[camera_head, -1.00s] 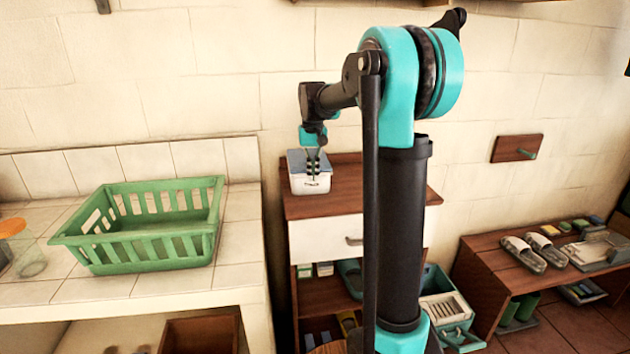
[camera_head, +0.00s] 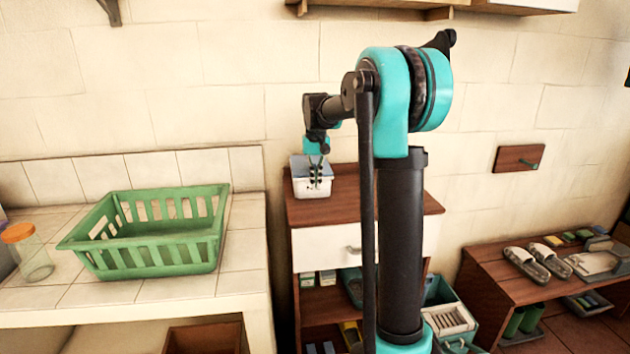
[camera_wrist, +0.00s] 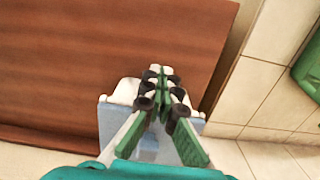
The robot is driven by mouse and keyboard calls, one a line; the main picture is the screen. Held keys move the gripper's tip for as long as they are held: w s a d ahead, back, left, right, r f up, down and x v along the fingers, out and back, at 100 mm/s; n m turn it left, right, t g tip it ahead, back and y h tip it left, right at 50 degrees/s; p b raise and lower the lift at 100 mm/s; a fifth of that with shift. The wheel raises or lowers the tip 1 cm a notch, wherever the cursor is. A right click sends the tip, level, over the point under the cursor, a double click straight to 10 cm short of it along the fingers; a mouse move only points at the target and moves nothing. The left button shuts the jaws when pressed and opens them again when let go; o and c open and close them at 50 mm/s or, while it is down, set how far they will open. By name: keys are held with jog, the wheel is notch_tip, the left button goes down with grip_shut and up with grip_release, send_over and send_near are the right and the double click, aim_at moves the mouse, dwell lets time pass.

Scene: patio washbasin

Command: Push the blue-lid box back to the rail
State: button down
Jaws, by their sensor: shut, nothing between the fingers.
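The blue-lid box (camera_head: 299,184), white with a pale blue lid, stands upright on the left part of the wooden cabinet top (camera_head: 375,196), near the wall. In the wrist view its lid (camera_wrist: 148,148) shows partly behind my fingers. My gripper (camera_head: 316,184) is shut and empty, pointing down at the box's front side; its fingertips (camera_wrist: 165,78) also show in the wrist view. I cannot tell whether they touch the box. A dark wooden strip, seemingly the rail (camera_wrist: 45,138), runs along the cabinet's back edge. Its part behind the box is hidden.
A green basket (camera_head: 150,250) and an orange-lidded jar (camera_head: 35,262) stand on the tiled counter left of the cabinet. A low bench (camera_head: 500,272) with sandals is at right. The cabinet top right of the box looks clear where my arm does not hide it.

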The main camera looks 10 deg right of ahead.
notch_tip(320, 180, up, 10)
jog(key=s, duration=0.1)
jog(key=s+d+f+t, duration=0.2)
jog(key=s+f, duration=1.2)
jog(key=s, duration=0.1)
jog(key=s+d+f+t, duration=0.1)
jog(key=s+f+t, duration=0.1)
jog(key=s+f, duration=1.2)
jog(key=shift+s+d+f, duration=0.2)
jog(key=shift+s+d, duration=0.15)
jog(key=shift+s, duration=0.9)
